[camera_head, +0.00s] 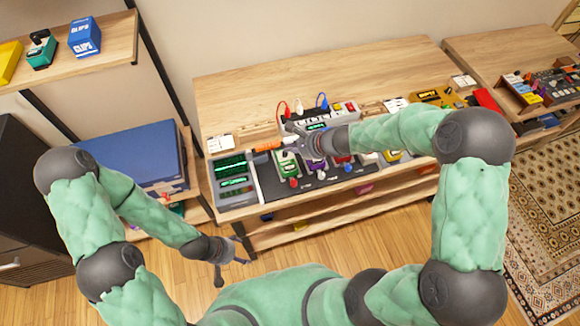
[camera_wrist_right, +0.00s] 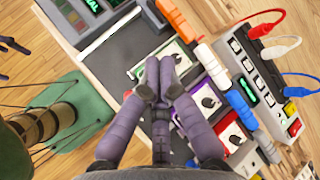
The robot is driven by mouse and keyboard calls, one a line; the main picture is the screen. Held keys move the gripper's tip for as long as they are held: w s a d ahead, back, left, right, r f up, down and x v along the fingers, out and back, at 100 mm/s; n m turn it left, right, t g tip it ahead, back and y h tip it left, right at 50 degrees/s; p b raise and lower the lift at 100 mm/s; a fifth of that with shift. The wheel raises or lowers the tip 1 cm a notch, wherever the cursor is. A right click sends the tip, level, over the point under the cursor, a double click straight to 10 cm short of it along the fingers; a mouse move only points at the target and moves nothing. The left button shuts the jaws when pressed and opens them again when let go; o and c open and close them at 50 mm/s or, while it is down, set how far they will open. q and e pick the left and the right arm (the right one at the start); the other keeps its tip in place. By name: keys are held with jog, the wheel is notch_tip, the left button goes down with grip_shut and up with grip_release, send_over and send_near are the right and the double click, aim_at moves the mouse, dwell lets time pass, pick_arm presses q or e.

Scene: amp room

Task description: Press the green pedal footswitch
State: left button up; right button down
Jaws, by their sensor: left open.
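The green pedal (camera_head: 287,164) sits on the dark pedalboard (camera_head: 268,185) on the wooden desk, left of a purple pedal (camera_head: 316,164). In the right wrist view the green pedal (camera_wrist_right: 181,51) is partly covered by my fingers, and its footswitch cannot be made out. My right gripper (camera_head: 288,132) reaches over the board from the right. In the wrist view its fingertips (camera_wrist_right: 159,68) are together with nothing visible between them, over the green pedal; contact cannot be told. My left gripper (camera_head: 230,272) is open and empty, low in front of the desk.
A grey unit with green displays (camera_head: 232,172) stands left of the board. Behind the pedals are orange connectors (camera_head: 267,145) and a power strip (camera_head: 340,110) with coloured cables. The back of the desk top (camera_head: 300,75) is clear. A blue case (camera_head: 135,152) lies at left.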

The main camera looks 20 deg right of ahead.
jog(key=b, duration=0.6)
send_over(291, 169)
notch_tip(291, 169, down, 8)
jog(key=shift+r, duration=0.15)
jog(key=shift+f+b, duration=0.55)
jog(key=shift+b, duration=0.1)
dwell(0.6)
jog(key=shift+f+b, duration=0.4)
jog(key=shift+b, duration=0.15)
jog(key=shift+f+b, duration=0.45)
jog(key=shift+b, duration=0.1)
dwell(0.6)
jog(key=shift+r, duration=0.15)
dwell(0.3)
jog(key=shift+r+p, duration=0.65)
jog(key=shift+r, duration=0.05)
